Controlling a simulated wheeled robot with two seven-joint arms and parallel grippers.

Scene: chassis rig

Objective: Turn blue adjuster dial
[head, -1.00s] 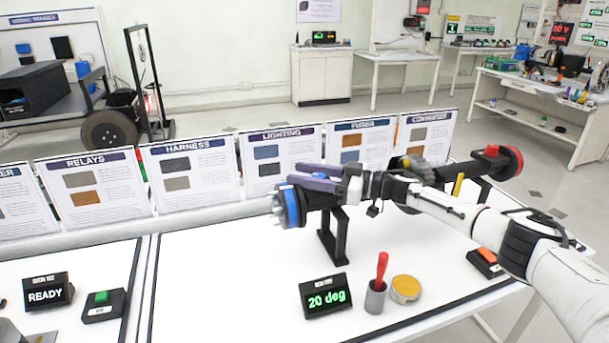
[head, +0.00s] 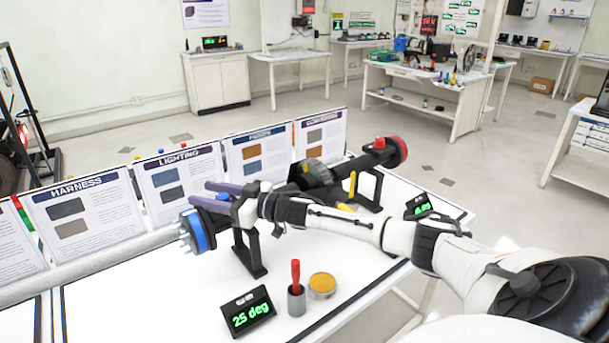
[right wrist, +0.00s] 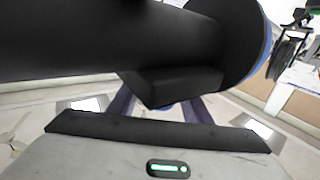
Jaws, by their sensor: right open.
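The blue adjuster dial (head: 203,230) is a blue ring with studs at the left end of a black axle on a stand, in the head view. A strip of its blue edge shows at the upper right of the right wrist view (right wrist: 263,52). A display (head: 249,312) reads 25 deg. My right gripper (head: 200,193) is open, its purple fingers spread beside and above the dial. In the right wrist view the fingers are partly hidden behind black parts, so contact with the dial cannot be told. My left gripper is out of view.
A grey cup with a red-handled tool (head: 296,299) and a yellow-topped tin (head: 322,285) stand near the front edge. Upright panels (head: 180,180) line the back. A black stand (head: 247,254) holds the axle.

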